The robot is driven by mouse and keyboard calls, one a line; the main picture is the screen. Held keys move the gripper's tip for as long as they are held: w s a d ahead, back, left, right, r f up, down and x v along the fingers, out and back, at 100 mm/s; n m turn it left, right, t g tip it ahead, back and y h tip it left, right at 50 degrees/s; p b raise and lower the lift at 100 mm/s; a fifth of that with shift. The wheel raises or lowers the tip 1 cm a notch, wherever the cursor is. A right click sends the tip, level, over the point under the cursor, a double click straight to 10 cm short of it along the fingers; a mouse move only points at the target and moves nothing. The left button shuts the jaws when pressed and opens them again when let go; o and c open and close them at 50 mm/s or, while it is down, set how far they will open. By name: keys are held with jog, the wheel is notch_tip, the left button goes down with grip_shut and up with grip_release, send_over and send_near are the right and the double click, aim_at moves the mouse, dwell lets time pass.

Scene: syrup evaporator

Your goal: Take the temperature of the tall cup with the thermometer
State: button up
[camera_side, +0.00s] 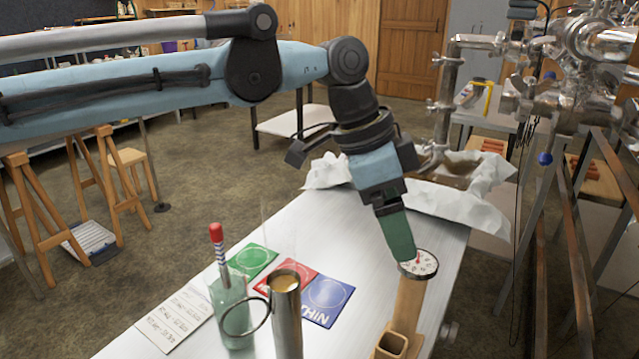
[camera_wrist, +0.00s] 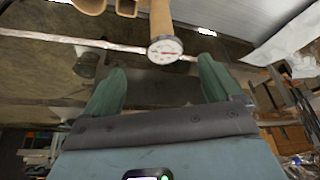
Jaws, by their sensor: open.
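The tall metal cup (camera_side: 286,315), with a loop handle and amber liquid at its top, stands upright on the white table. The thermometer, with a round white dial and red needle (camera_side: 420,265), sits on top of an upright wooden holder (camera_side: 408,306); its stem is hidden. My gripper (camera_side: 402,258) points down at the dial, its green fingers overlapping the dial's left edge in the side view. In the wrist view my gripper (camera_wrist: 160,66) is open and empty, and the dial (camera_wrist: 165,50) lies between and just beyond the fingertips. Contact cannot be told.
A green glass jar (camera_side: 232,312) holding a red-topped striped stick (camera_side: 217,250) stands left of the cup. A foil-lined pan (camera_side: 450,180) is at the table's far end.

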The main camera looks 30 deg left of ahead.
aim_at(411, 263)
jog(key=x, duration=0.7)
jog(key=shift+w+x, duration=0.15)
jog(key=shift+x, duration=1.15)
jog(key=shift+w+x, duration=0.15)
jog(key=shift+x, duration=1.15)
jog(key=shift+a+r, duration=0.1)
jog(key=shift+a, duration=0.05)
jog(key=c, duration=0.9)
